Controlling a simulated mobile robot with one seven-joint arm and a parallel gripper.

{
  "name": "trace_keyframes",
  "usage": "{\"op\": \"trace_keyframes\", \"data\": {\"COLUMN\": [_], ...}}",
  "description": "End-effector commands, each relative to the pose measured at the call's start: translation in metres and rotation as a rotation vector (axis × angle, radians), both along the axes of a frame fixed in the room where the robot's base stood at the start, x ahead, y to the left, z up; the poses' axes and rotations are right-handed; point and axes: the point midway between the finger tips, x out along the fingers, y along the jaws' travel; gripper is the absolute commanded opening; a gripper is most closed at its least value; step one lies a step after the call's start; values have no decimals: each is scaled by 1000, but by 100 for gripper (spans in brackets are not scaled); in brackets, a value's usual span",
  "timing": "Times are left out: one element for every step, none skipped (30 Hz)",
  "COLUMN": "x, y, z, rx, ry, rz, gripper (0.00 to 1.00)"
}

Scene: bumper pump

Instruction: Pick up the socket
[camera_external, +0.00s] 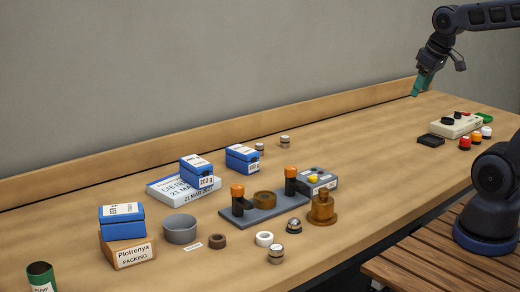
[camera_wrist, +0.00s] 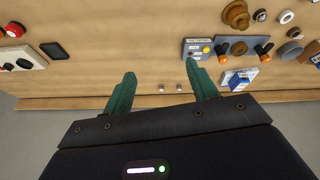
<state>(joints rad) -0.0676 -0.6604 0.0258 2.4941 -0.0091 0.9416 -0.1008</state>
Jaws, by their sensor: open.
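I cannot tell for sure which piece is the socket. Candidates are a brown ring (camera_external: 217,240), a white ring (camera_external: 264,239), a domed metal piece (camera_external: 294,226) and small metal cylinders, one at the front (camera_external: 276,254) and two near the wall (camera_external: 259,148). An amber stepped piece (camera_external: 323,210) stands beside the grey plate; it also shows in the wrist view (camera_wrist: 236,15). My gripper (camera_external: 415,94) is high at the far right end of the bench, away from these pieces. In the wrist view its green fingers (camera_wrist: 164,84) are wide apart and empty.
A grey plate (camera_external: 280,209) carries two orange-topped posts and an amber ring. A grey button box (camera_external: 318,181), blue boxes (camera_external: 242,158) and a grey bowl (camera_external: 180,229) stand around it. A white control box (camera_external: 456,125) stands right.

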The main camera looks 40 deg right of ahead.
Motion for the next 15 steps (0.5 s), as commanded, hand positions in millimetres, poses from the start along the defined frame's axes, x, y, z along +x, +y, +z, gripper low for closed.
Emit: {"op": "trace_keyframes", "data": {"x": [11,17,25,31,36,43,48,54,60,65,69,75,79,83,87], "y": [11,17,26,33,39,49,57,64,74,83,91,103,111,120,132], "z": [-1,-2,-2,-3,-4,-6,-7,-8,-11,-12,-14,-17,-20,-22,-26], "rx": [-20,-32,-48,-60,-72,-88,-99,-110,-124,-135,-146,-159,-169,-179,-192], "ry": [15,23,31,37,44,52,57,62,70,74,80,88,92,97,104], "rz": [65,105,155,194,233,286,325,363,415,456,494,547,587,628,679], "gripper": [58,58,58,58,58,58,58,58,58,58,58,58,58,58,58]}}
